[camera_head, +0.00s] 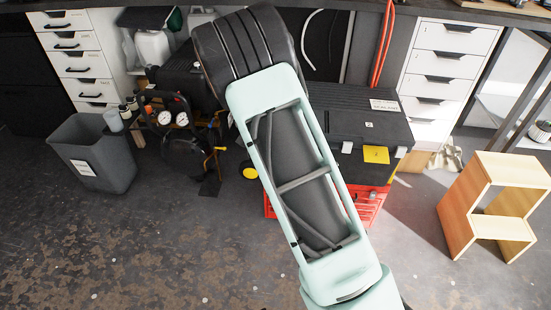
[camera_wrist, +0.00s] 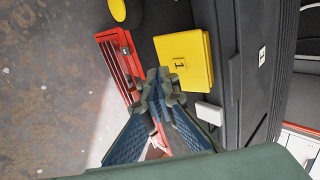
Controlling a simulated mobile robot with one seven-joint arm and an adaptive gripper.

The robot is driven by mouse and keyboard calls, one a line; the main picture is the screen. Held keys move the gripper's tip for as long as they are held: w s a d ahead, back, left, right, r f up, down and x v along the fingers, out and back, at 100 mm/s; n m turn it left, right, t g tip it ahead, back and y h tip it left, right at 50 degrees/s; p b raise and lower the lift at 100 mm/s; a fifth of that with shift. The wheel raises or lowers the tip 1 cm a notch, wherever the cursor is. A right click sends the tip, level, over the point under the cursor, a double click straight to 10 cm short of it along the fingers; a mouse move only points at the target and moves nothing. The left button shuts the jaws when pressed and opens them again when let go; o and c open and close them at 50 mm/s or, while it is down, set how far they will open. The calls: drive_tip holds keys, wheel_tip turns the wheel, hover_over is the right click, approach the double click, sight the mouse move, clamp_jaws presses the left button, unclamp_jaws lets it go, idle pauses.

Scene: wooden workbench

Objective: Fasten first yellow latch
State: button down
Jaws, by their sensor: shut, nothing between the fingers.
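The yellow latch (camera_wrist: 186,58) marked "1" is on the front of the black toolbox (camera_wrist: 246,70). In the head view the latch (camera_head: 376,154) shows as a flat yellow flap near the right end of the toolbox (camera_head: 345,105). I cannot tell for certain whether it is raised or flat. My gripper (camera_wrist: 158,84) is shut and empty. In the wrist view its fingertips overlap the picture just left of the latch's lower edge; I cannot tell whether they touch it. In the head view my arm hides the gripper and the toolbox's left part.
A red crate (camera_head: 368,205) sits under the toolbox and also shows in the wrist view (camera_wrist: 120,62). A compressor (camera_head: 185,120) and a grey bin (camera_head: 92,152) stand left. A wooden step stool (camera_head: 496,205) stands right. The floor in front is clear.

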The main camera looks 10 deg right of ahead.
drive_tip(key=shift+w+f, duration=0.1)
drive_tip(key=shift+f, duration=0.2)
drive_tip(key=shift+r, duration=0.1)
drive_tip(key=shift+r+p, duration=0.55)
drive_tip(key=shift+r, duration=0.2)
